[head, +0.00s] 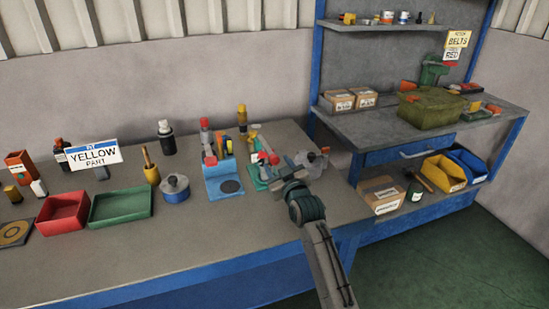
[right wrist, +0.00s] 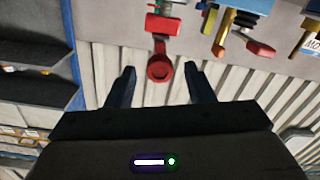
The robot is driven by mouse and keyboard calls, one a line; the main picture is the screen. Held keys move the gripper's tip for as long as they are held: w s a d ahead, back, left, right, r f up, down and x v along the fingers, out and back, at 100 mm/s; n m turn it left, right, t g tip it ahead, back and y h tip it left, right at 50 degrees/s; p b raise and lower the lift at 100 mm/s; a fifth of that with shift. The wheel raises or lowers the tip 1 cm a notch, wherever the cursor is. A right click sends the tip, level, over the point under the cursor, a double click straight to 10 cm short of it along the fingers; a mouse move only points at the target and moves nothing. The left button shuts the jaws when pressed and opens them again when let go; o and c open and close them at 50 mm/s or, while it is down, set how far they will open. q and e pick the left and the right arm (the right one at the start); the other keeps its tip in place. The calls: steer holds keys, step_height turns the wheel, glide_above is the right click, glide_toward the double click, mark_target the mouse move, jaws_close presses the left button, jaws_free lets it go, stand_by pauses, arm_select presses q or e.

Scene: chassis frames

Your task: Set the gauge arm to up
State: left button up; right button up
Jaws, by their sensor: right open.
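A teal gauge stand (head: 262,177) with red parts stands near the right end of the workbench. In the right wrist view a red arm with a round end (right wrist: 160,68), which looks like the gauge arm, hangs from a red block. My right gripper (head: 284,178) is beside the stand in the head view and partly hides it. In the right wrist view its two fingers (right wrist: 160,88) are apart, one on each side of the round red end, with gaps on both sides. My left gripper is not in view.
A grey lidded pot (head: 315,163) stands close on the right. A blue pot (head: 175,190), a green tray (head: 120,208) and a red tray (head: 63,214) are farther left. The bench front is clear.

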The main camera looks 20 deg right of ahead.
mark_target(276, 162)
steer(key=shift+w+a, duration=0.1)
steer(key=shift+w, duration=1.6)
jaws_close()
